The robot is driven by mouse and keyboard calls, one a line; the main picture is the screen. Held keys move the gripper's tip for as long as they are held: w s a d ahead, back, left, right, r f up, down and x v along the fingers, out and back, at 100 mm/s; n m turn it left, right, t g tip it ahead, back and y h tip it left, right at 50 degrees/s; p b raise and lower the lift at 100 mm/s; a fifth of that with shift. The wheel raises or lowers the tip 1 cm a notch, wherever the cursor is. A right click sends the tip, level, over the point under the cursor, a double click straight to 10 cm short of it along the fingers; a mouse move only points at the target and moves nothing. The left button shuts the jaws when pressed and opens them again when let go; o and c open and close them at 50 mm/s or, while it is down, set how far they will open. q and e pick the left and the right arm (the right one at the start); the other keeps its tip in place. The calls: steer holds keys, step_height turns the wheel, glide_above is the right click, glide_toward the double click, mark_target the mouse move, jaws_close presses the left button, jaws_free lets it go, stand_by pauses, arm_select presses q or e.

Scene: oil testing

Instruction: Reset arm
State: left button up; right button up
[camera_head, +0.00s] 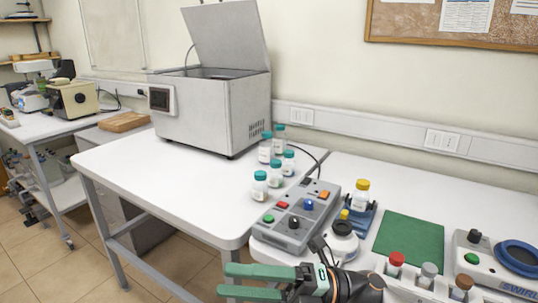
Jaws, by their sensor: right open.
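My right gripper (222,280) shows at the bottom centre, with two long green fingers pointing left. The fingers are apart with nothing between them. The gripper is in front of the tables' near edges, over the gap with the floor behind it. Its dark arm enters from the bottom, right of centre. My left gripper is not in view.
A grey control box (295,222) and a yellow-capped bottle (362,195) stand close beyond my right arm. Several teal-capped bottles (260,188) stand near an open-lidded grey bath (205,110). Red-, grey- and orange-capped bottles (396,265) are right of the arm, near a green mat (410,240).

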steer(key=w+d+f+m+t+h+p, duration=0.1)
steer(key=w+d+f+m+t+h, duration=0.1)
steer(key=d+f+m+t+h, duration=0.45)
steer(key=w+d+f+m+t+h+p, duration=0.15)
steer(key=f+m+t, duration=0.4)
steer(key=m, duration=0.75)
steer(key=w+d+f+m+t+h, duration=0.3)
steer(key=d+m+t+h, duration=0.1)
steer(key=m+t, duration=0.45)
steer(key=s+d+f+m+g+h+p, duration=0.1)
steer(key=s+d+f+m+g+h, duration=0.2)
steer(key=s+f, duration=0.5)
steer(key=s+d+f+m+g+h+p, duration=0.1)
steer(key=s+d+f+m+g+h, duration=0.2)
steer(key=s+f, duration=0.6)
steer(key=d+f+m+g, duration=0.2)
steer(key=d+f+m, duration=0.1)
steer(key=shift+s+f+m+g+h, duration=0.2)
steer(key=shift+f+m+g+h, duration=0.15)
steer(key=shift+m+h, duration=0.05)
